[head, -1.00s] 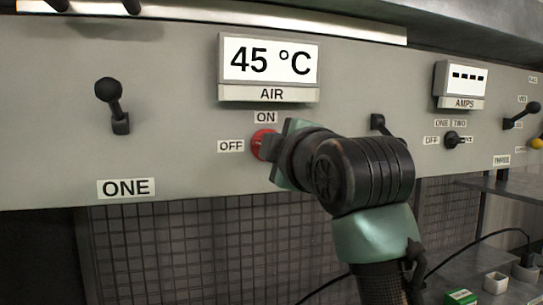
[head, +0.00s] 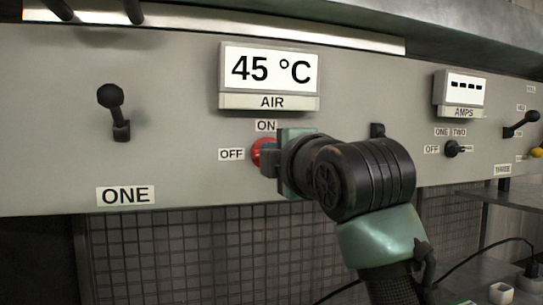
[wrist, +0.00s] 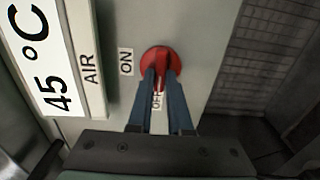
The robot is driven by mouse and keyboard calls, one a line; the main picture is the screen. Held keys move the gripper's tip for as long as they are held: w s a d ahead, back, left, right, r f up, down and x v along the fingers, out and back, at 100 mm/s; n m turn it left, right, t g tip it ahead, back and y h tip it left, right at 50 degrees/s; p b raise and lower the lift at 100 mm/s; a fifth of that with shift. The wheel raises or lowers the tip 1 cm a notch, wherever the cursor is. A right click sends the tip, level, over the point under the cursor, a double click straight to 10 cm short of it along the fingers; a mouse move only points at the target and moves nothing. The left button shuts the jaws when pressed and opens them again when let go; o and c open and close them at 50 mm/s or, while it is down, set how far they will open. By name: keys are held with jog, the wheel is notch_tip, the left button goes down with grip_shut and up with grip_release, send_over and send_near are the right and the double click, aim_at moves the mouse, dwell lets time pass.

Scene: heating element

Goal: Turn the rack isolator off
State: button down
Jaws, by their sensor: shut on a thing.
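The rack isolator is a red round knob (head: 262,150) on the grey panel (head: 180,120), under the AIR display. An ON label (head: 266,126) is above it and an OFF label (head: 231,155) is left of it. My gripper (head: 270,158) is at the knob and hides its right part in the head view. In the wrist view, the two blue-grey fingers (wrist: 161,78) are shut on the red knob's handle (wrist: 160,66). The handle seems to point down in that view, towards the OFF label (wrist: 157,100), which the fingers partly hide. The ON label (wrist: 126,62) is clear to the left.
The display (head: 270,68) reads 45 °C. A black lever (head: 112,105) stands above the ONE label on the left. An AMPS meter (head: 463,90), a small black selector (head: 452,149) and another lever (head: 522,123) are on the right. Dark mesh (head: 180,250) lies below the panel.

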jog(key=c, duration=0.8)
grip_release()
jog(key=shift+c, duration=0.2)
jog(key=shift+s, duration=0.15)
jog(key=b+v, duration=0.5)
jog(key=v, duration=0.7)
jog(key=shift+s, duration=0.35)
jog(key=shift+d, duration=0.1)
